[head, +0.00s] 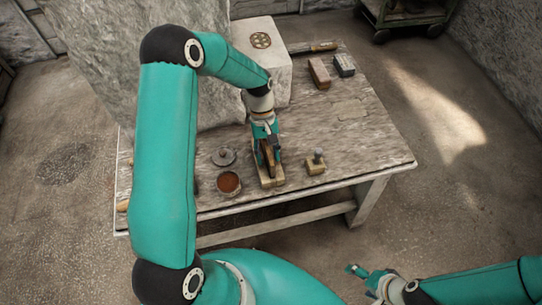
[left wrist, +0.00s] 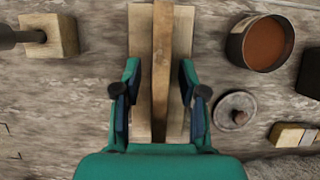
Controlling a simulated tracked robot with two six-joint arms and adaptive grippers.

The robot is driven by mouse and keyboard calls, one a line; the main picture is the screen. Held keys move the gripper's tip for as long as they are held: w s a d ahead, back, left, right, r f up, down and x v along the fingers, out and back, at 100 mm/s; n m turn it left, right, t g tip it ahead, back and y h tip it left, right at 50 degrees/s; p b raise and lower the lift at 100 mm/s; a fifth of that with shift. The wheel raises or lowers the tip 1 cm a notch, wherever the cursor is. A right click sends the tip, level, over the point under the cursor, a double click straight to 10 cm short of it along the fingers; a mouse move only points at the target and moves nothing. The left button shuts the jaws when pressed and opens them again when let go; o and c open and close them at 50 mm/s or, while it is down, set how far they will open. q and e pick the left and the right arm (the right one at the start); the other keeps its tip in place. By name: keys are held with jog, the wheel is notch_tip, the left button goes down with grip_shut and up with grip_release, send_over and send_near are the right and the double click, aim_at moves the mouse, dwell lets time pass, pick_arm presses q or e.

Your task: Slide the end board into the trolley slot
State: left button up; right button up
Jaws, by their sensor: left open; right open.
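A brown board (head: 269,160) stands on edge on a paler wooden base (head: 278,178) near the table's front edge. In the left wrist view the board (left wrist: 162,50) runs lengthwise along the middle of the base (left wrist: 182,40). My left gripper (head: 266,140) is over the board, pointing down. Its open fingers (left wrist: 160,95) lie on either side of the board, with a gap on both sides. My right gripper (head: 360,271) is open and empty, low at the right in front of the table. A green trolley (head: 412,18) stands on the floor at the back right; its slot cannot be made out.
On the table (head: 365,145) are an open tin of reddish-brown stuff (head: 228,183), its lid (head: 224,157), and a wooden block with a knob (head: 316,162). Two blocks (head: 319,72), a tool (head: 315,48) and a large pale block (head: 265,60) stand behind. The table's right part is clear.

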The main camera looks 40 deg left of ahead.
dwell(0.3)
pick_arm(q)
grip_shut()
dwell(0.4)
